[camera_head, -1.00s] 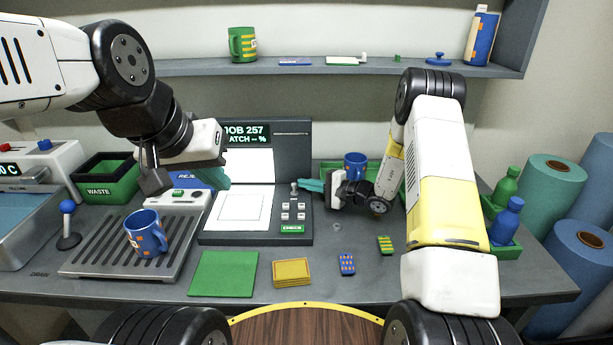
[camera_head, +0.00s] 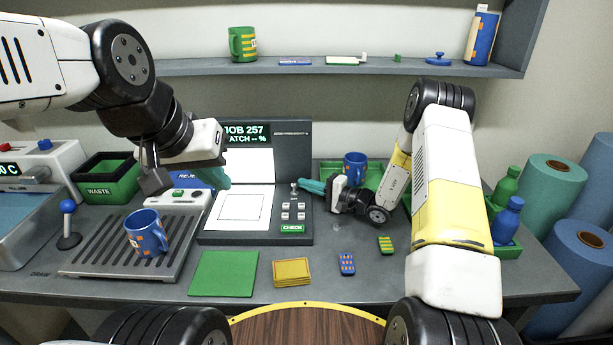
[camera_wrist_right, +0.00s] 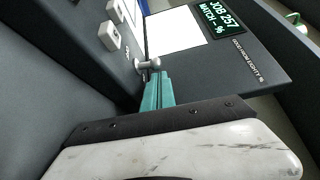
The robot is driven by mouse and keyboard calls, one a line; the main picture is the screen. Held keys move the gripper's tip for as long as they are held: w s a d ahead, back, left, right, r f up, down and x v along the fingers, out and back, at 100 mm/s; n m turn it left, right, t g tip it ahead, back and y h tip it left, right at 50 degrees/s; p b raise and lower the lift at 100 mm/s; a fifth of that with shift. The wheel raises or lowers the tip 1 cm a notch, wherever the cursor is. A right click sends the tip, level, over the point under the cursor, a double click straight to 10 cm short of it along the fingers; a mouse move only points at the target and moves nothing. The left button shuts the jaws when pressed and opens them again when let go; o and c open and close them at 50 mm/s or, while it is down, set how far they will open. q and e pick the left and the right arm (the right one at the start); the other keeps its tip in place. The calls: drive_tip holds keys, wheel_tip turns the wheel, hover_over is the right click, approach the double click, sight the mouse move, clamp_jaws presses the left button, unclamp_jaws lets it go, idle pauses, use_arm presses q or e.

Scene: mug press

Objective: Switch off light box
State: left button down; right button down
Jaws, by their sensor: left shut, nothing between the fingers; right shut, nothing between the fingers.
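The light box (camera_head: 262,128) stands at the middle of the bench, with a lit white upper screen and a lit white lower panel (camera_head: 240,212). A small toggle lever (camera_head: 294,186) sits on its dark control strip, above several grey buttons (camera_head: 293,211) and a green CHECK button (camera_head: 292,228). My right gripper (camera_head: 301,184) is shut, its teal fingertips at or just right of the lever. In the right wrist view the fingertips (camera_wrist_right: 157,78) meet the silver lever (camera_wrist_right: 146,65); contact is hard to tell. My left gripper (camera_head: 224,178) is shut near the box's left edge.
A blue mug (camera_head: 146,232) stands on the slatted rack (camera_head: 90,262) at left. A green tray (camera_head: 334,168) with another blue mug (camera_head: 355,167) is behind my right gripper. Green mat (camera_head: 224,274) and yellow pads (camera_head: 292,272) lie in front.

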drive_tip(key=shift+s, duration=0.4)
drive_tip(key=v, duration=0.7)
drive_tip(key=shift+s+d, duration=0.2)
drive_tip(key=shift+d, duration=0.1)
